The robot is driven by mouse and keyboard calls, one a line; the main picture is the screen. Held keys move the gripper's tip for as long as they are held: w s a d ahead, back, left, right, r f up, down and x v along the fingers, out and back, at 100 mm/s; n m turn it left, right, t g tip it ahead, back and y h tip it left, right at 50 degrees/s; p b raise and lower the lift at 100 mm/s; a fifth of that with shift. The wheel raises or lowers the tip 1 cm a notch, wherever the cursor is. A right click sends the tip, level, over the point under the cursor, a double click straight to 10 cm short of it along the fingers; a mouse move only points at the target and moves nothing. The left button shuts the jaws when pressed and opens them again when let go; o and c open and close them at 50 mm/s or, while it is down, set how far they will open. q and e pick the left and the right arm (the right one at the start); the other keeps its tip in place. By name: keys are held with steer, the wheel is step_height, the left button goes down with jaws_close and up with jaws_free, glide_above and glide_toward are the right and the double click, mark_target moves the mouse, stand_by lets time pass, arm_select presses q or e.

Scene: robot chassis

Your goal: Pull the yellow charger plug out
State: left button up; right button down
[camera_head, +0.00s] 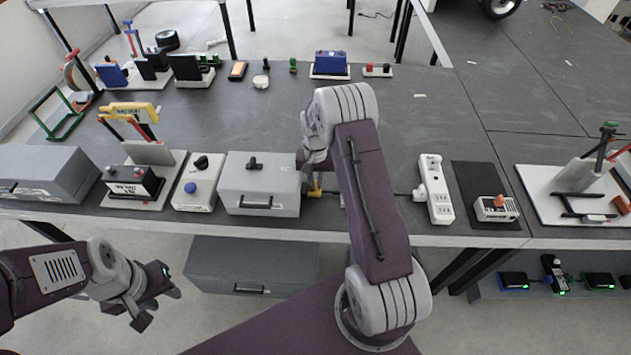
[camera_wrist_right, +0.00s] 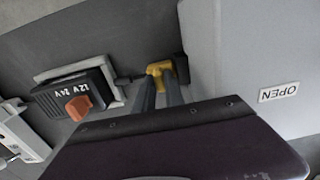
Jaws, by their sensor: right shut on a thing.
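The yellow charger plug (camera_head: 314,188) shows just below my right gripper (camera_head: 311,175) in the head view, beside a closed grey case (camera_head: 259,184). In the right wrist view the yellow plug (camera_wrist_right: 160,68) sits between the fingertips of my right gripper (camera_wrist_right: 163,80), which is shut on it. Dark parts lie on both sides of the plug; I cannot tell whether it is seated in a socket. A black charger box (camera_wrist_right: 80,98) marked 12V 24V, with an orange knob, stands nearby; my right arm hides it in the head view. My left gripper (camera_head: 155,305) is open and empty, below the table's front edge.
A white power strip (camera_head: 434,188) stands right of my right arm, with another orange-knobbed box (camera_head: 496,208) beyond it. A blue-knobbed box (camera_head: 198,183) and a battery (camera_head: 133,183) stand to the left. The table centre behind is mostly clear.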

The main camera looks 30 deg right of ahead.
steer(key=shift+d+r, duration=0.1)
stand_by(0.5)
steer(key=s+d, duration=0.2)
steer(key=d, duration=0.1)
steer(key=shift+d, duration=0.15)
steer(key=shift+w, duration=0.15)
steer(key=c, duration=1.7)
jaws_free()
steer(key=o, duration=0.3)
steer(key=shift+s, duration=0.25)
steer(key=shift+w+r, duration=0.15)
steer(key=shift+r, duration=0.15)
step_height(320, 180, up, 8)
steer(key=shift+r, duration=0.25)
